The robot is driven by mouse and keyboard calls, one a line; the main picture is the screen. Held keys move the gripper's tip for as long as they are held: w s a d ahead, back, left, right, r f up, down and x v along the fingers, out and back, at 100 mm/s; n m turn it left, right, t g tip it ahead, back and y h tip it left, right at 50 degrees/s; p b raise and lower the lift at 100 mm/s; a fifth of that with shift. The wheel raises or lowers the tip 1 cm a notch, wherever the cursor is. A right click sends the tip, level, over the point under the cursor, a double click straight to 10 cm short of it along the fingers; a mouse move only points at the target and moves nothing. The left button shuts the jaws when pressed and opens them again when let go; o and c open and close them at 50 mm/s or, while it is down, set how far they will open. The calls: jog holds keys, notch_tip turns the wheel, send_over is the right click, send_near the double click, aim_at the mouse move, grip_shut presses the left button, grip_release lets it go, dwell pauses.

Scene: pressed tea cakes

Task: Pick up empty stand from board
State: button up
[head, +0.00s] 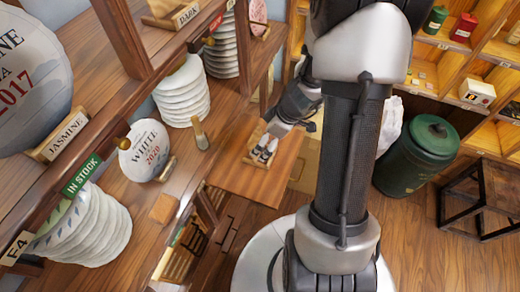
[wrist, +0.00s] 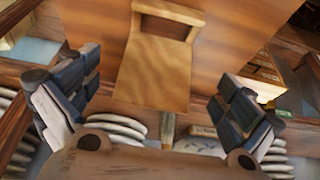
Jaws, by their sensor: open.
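The empty stand (wrist: 152,75) is a light wooden piece with a raised frame at its far end. In the wrist view it lies on the brown board (wrist: 225,35), with nothing on it. My gripper (wrist: 160,70) is open, its two dark fingers spread to the left and right of the stand, apart from it. In the head view my gripper (head: 264,153) points down over the board (head: 240,180), and its fingers partly hide the stand (head: 251,160). I cannot tell the height gap between fingertips and stand.
Left of the board, a wooden shelf holds a wrapped white tea cake (head: 146,151) on a stand, stacks of cakes (head: 181,92) and a small wooden block (head: 163,208). A green canister (head: 418,155) and a dark stool (head: 485,198) stand at right. Floor is clear between.

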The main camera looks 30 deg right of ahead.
jog(key=shift+x, duration=1.2)
jog(key=b+x, duration=0.1)
jog(key=x, duration=0.4)
jog(key=shift+d, duration=0.2)
jog(key=c, duration=1.2)
jog(key=shift+r, duration=0.1)
